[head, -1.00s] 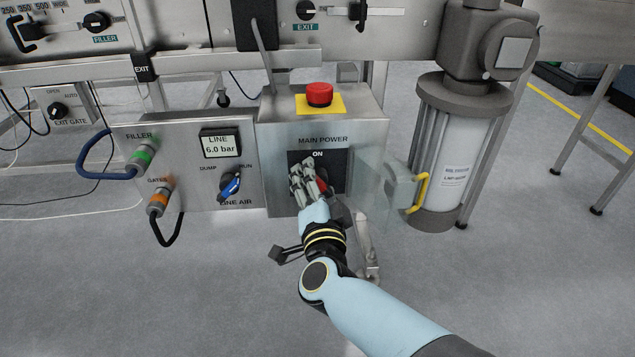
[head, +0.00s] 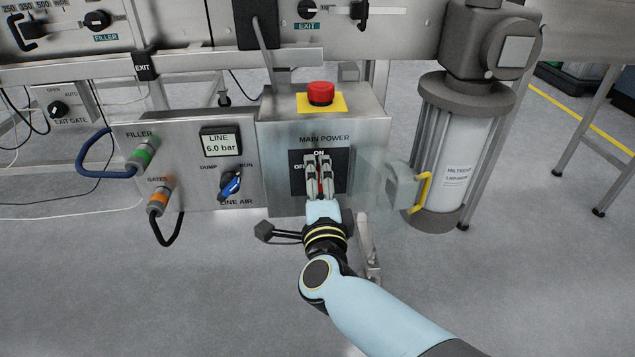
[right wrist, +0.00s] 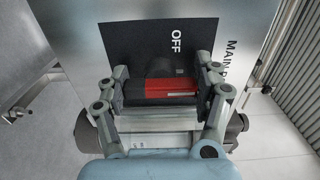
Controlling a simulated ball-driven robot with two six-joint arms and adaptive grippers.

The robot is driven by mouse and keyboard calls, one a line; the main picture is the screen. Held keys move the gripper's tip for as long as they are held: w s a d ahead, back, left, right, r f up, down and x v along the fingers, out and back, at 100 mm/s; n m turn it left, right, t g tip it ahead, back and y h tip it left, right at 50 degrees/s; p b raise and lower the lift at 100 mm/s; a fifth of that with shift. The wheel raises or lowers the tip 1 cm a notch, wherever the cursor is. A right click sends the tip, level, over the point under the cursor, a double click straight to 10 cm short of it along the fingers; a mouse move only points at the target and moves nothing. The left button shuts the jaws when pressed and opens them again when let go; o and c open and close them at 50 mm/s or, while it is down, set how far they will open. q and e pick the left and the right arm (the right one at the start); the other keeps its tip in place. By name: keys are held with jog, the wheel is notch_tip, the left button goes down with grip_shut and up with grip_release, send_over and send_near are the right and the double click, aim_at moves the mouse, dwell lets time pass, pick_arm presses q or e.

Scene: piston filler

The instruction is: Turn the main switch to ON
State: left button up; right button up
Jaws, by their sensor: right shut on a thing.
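The main switch is a red handle (head: 321,186) on a black plate (head: 340,165) under the words MAIN POWER. My right gripper (head: 318,160) is shut on this handle, with a finger on each side of it. In the head view the fingers cover most of the handle and point up at the ON mark. In the right wrist view the red handle (right wrist: 172,90) lies between the fingers, parallel to the panel's upright direction and crosswise to the OFF mark. The OFF mark is at the left of the switch in the head view. My left gripper is not in view.
A red emergency button (head: 320,93) on a yellow plate tops the power box. A clear cover (head: 378,180) stands open at its right, near a yellow handle (head: 424,192). At the left is the air box with a blue LINE AIR knob (head: 230,186) and a 6.0 bar gauge (head: 221,142).

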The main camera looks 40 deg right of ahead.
jog(key=shift+f, duration=0.15)
jog(key=o, duration=0.9)
